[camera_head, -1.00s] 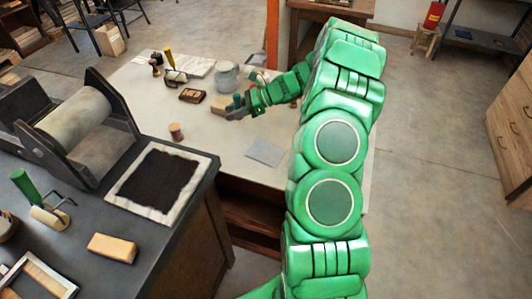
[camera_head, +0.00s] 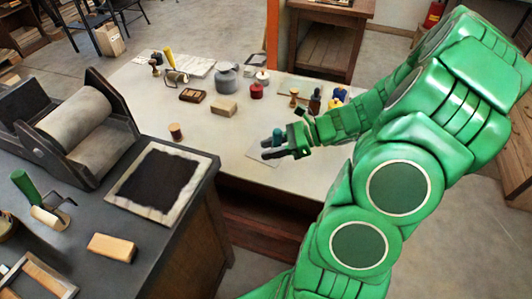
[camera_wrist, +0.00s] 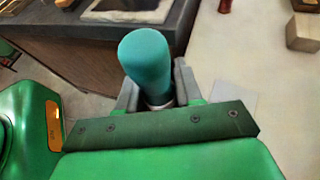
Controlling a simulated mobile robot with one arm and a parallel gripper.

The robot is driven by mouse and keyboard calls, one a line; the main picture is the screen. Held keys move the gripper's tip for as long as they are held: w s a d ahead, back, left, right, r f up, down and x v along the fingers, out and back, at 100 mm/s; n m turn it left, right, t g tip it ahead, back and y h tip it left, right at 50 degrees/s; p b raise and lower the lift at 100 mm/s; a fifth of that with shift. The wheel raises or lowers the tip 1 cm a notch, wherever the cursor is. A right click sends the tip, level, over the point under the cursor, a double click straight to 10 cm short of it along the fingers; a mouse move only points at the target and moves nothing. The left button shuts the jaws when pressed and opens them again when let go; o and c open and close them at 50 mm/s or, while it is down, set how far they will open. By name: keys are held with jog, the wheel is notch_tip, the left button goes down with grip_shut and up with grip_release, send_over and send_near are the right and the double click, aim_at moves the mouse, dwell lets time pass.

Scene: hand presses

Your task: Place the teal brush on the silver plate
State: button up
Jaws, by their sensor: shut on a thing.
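The teal brush (camera_wrist: 146,62) is held between the fingers of my gripper (camera_head: 269,149), which is shut on it. Its rounded teal handle points up in the wrist view; its lower end is hidden by the gripper. In the head view a small teal part of the brush (camera_head: 277,134) shows above the fingers. The silver plate (camera_head: 256,157) lies flat on the pale table, a thin grey square partly covered by my gripper. In the wrist view the plate (camera_wrist: 240,104) shows to the right of the fingers. I cannot tell the brush's exact height above the table.
A wooden block (camera_head: 223,108), a grey jar (camera_head: 227,77) and a red pot (camera_head: 256,91) stand farther back. Several bottles and a wooden stamp (camera_head: 294,98) stand at back right. A small wooden spool (camera_head: 176,131) is left. The dark press bench (camera_head: 140,215) borders the table at left.

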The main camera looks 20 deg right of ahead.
jog(key=w+f, duration=0.2)
jog(key=w, duration=0.1)
jog(key=w+d+f, duration=0.1)
jog(key=w+f, duration=0.2)
jog(key=w, duration=0.1)
jog(key=w+d+f, duration=0.1)
jog(key=w+f, duration=0.2)
jog(key=shift+w, duration=0.25)
jog(key=shift+w+d+f, duration=0.25)
jog(key=shift+w+f, duration=0.4)
jog(key=shift+f, duration=1.7)
jog(key=o, duration=1.1)
